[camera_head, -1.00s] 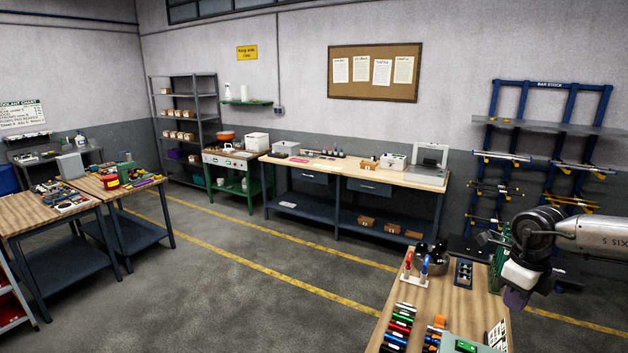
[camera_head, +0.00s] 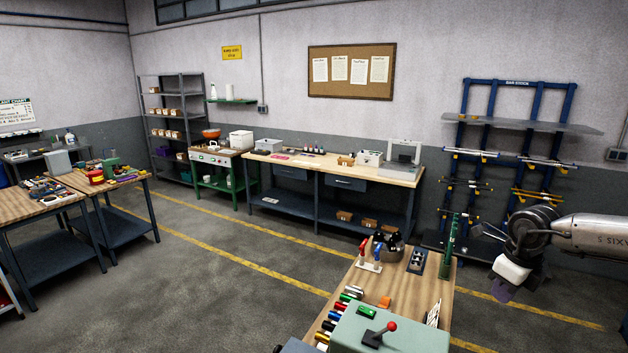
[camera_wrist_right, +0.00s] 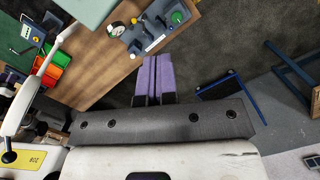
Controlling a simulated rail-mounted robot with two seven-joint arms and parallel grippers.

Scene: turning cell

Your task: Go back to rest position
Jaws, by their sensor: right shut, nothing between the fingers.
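My right gripper (camera_head: 503,291) hangs from the arm that comes in at the right edge of the head view. Its purple fingers point down, beside the right edge of the near wooden bench (camera_head: 405,286). In the right wrist view the purple fingers (camera_wrist_right: 153,78) lie side by side, shut, with nothing between them. The floor and the bench edge show beyond them. My left gripper is not in view.
A blue bar stock rack (camera_head: 515,85) stands behind the arm. Open floor (camera_head: 230,270) lies left of the bench.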

